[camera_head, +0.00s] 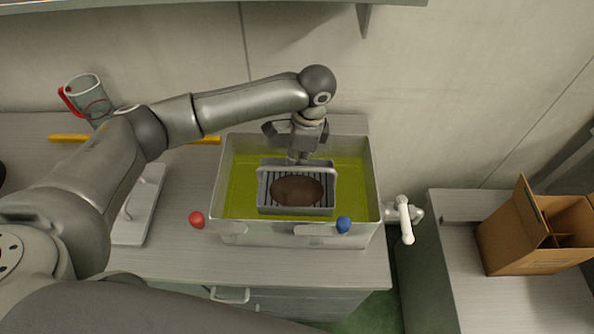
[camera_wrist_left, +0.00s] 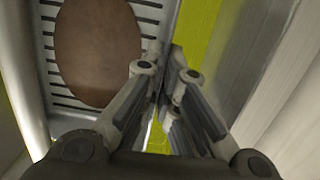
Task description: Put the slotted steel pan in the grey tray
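The slotted steel pan (camera_head: 263,195) is inside a steel tank (camera_head: 372,190) of yellow-green liquid. It has a raised bar handle and carries a brown oval thing (camera_head: 297,190). I cannot tell how far it is above or in the liquid. My left gripper (camera_head: 299,158) points down at the pan's far wall. In the left wrist view its fingers (camera_wrist_left: 165,85) are close together on the wall of the pan (camera_wrist_left: 150,12). My right gripper is out of view.
A glass jug with a red handle (camera_head: 85,97) stands at the back left. A cardboard box (camera_head: 520,240) is on the right-hand counter.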

